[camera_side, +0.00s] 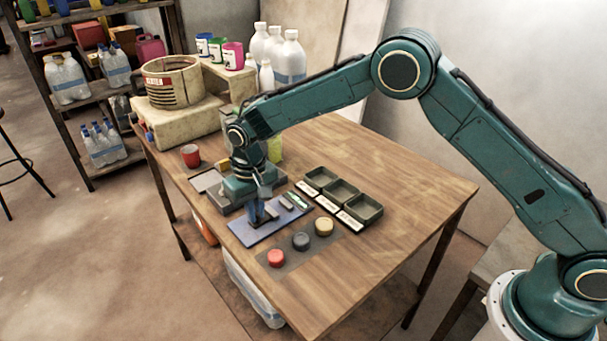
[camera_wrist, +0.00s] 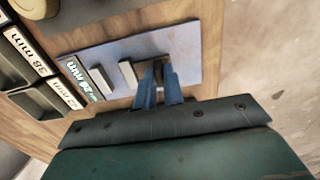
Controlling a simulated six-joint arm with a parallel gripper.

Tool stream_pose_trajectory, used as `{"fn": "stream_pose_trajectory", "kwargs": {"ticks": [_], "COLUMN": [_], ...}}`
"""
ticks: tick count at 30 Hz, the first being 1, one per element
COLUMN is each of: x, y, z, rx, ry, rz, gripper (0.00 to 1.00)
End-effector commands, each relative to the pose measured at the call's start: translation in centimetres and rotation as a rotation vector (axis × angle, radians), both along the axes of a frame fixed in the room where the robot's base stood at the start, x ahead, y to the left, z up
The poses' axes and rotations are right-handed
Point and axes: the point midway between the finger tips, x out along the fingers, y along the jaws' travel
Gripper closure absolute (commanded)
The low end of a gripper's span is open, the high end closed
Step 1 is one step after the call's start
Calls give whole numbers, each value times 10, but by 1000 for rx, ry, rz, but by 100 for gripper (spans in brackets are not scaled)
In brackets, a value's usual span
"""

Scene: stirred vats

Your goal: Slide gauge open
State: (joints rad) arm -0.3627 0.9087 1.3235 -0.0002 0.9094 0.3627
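The slide gauge lies on a blue-grey plate (camera_side: 243,234) on the wooden table. In the wrist view the plate (camera_wrist: 192,72) carries two upright light grey blocks, the left one (camera_wrist: 103,81) and the right one (camera_wrist: 128,74), and a dark grey piece beside them. My gripper (camera_wrist: 159,78) is down at the plate, with its blue fingers on either side of a small grey part next to the dark piece. The fingers hide much of that part, and I cannot tell whether they press on it. In the side view my gripper (camera_side: 260,218) is over the plate.
Labelled dark trays (camera_side: 341,193) stand behind and right of the plate. The table's right side is clear.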

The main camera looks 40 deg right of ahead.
Motion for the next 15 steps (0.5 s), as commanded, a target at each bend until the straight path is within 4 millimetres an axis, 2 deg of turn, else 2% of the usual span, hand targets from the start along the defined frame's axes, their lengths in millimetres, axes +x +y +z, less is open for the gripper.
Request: {"fn": "stream_pose_trajectory", "kwargs": {"ticks": [8,15], "x": [0,0], "y": [1,26], "z": [0,1], "rx": [0,0], "ry": [0,-1], "rz": [0,3], "gripper": [100,100]}}
